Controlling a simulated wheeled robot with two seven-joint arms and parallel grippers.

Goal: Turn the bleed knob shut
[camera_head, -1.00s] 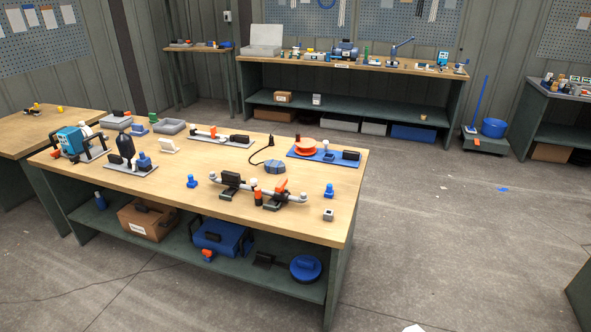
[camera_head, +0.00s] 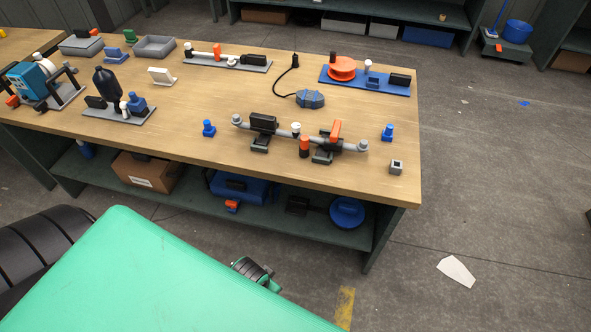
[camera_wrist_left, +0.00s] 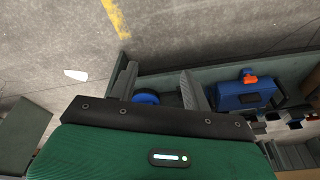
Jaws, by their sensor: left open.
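A grey pipe assembly (camera_head: 340,145) lies near the front right of the wooden bench. I cannot tell which part is the bleed knob. In the left wrist view my left gripper (camera_wrist_left: 158,80) has its two grey fingers spread wide with nothing held between them. Beyond the fingers are a blue disc (camera_wrist_left: 147,98) and a blue toolbox (camera_wrist_left: 243,94) on the lower shelf. The right gripper is not in view.
Floor right of the bench is open.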

